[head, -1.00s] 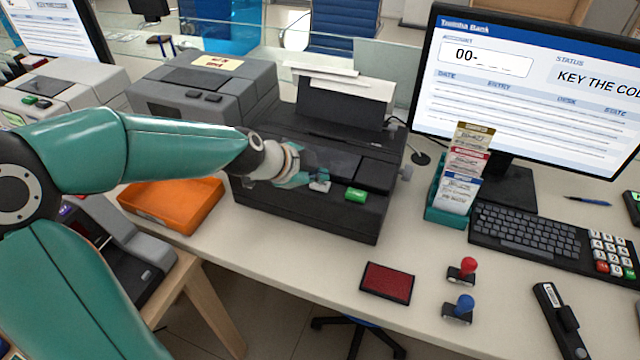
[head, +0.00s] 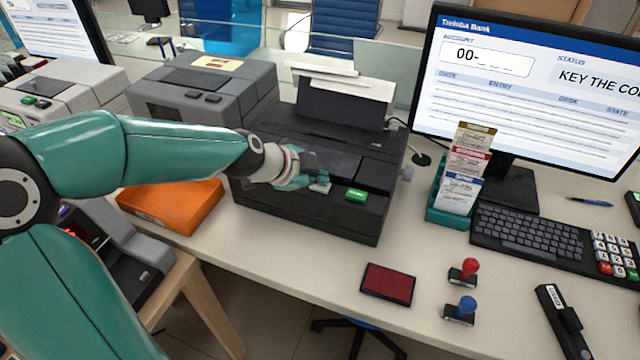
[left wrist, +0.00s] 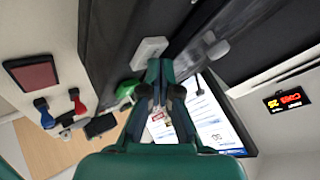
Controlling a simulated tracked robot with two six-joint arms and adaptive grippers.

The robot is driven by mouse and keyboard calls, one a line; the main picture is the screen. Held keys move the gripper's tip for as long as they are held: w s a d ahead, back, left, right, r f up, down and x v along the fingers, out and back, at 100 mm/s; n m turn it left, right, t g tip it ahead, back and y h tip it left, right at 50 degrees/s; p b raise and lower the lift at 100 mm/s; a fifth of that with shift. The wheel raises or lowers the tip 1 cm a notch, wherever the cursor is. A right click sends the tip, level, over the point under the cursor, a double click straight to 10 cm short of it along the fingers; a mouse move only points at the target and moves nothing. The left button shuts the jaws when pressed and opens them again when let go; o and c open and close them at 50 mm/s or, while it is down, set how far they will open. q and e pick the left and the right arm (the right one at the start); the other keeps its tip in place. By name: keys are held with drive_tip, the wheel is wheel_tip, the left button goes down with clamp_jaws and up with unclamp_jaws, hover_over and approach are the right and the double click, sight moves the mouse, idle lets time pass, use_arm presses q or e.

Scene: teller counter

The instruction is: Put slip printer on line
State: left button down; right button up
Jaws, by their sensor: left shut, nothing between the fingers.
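The slip printer (head: 320,170) is a dark box on the counter with paper standing at its back. Its front face has a grey-white button (head: 319,188) and a green button (head: 356,195). In the left wrist view the white button (left wrist: 149,52) is just beyond my fingertips and the green one (left wrist: 127,91) is to the left. My left gripper (head: 308,182) is shut and empty, its tips at the white button. I cannot tell whether they touch it. My right gripper is in neither view.
An orange tray (head: 172,204) and a grey machine (head: 205,88) stand left of the printer. A red ink pad (head: 387,284), two stamps, a teal slip holder (head: 450,214), a keyboard (head: 530,236) and a monitor (head: 530,90) are to the right.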

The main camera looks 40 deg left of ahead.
use_arm(q)
drive_tip(key=shift+f, duration=0.15)
idle(0.5)
drive_tip(key=shift+r+p, duration=0.5)
drive_tip(key=shift+r, duration=0.4)
wheel_tip(320, 180, up, 5)
drive_tip(key=p, duration=0.4)
idle(0.6)
